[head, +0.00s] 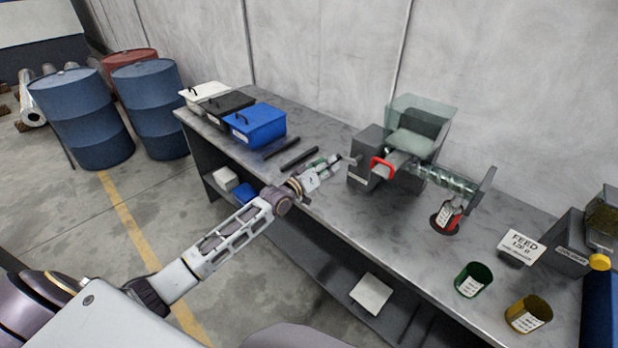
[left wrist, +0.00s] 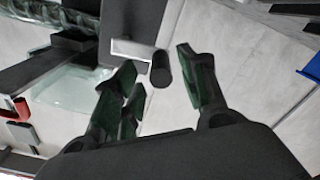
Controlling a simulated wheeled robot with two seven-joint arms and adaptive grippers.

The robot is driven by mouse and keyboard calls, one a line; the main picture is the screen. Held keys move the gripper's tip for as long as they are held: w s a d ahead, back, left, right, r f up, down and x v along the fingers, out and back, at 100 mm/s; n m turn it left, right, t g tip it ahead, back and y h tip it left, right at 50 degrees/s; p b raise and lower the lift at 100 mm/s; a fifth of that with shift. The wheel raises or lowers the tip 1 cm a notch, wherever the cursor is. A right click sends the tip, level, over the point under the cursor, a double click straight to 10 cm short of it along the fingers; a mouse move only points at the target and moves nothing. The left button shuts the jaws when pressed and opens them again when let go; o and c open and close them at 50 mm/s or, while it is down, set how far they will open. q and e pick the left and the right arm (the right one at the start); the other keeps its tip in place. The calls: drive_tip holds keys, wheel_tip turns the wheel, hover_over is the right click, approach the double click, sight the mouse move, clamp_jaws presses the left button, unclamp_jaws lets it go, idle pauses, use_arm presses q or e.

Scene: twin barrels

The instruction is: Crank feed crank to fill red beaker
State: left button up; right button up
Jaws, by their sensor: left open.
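The feeder (head: 367,152) stands on the bench with a clear hopper (head: 418,118) on top and a clear screw tube (head: 440,180) running right. A red handle (head: 382,166) is on its front. The red beaker (head: 446,217) stands below the tube's outlet end; its fill level is unclear. My left gripper (head: 330,163) is at the feeder's left side. In the left wrist view my open left gripper (left wrist: 158,84) has a dark crank knob (left wrist: 161,70) between its green-padded fingertips, with visible gaps. The knob joins a pale crank arm (left wrist: 132,49). My right gripper is out of view.
A green beaker (head: 473,280) and a yellow beaker (head: 528,314) stand near the bench's front right. A sign (head: 521,246) reads FEED 120 g. White, black and blue (head: 255,123) boxes are at the far left end. Dark bars (head: 299,158) lie near my gripper.

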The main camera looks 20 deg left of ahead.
use_arm(q)
drive_tip(key=v, duration=0.8)
idle(0.4)
drive_tip(key=shift+s+a, duration=0.1)
drive_tip(key=shift+s, duration=0.05)
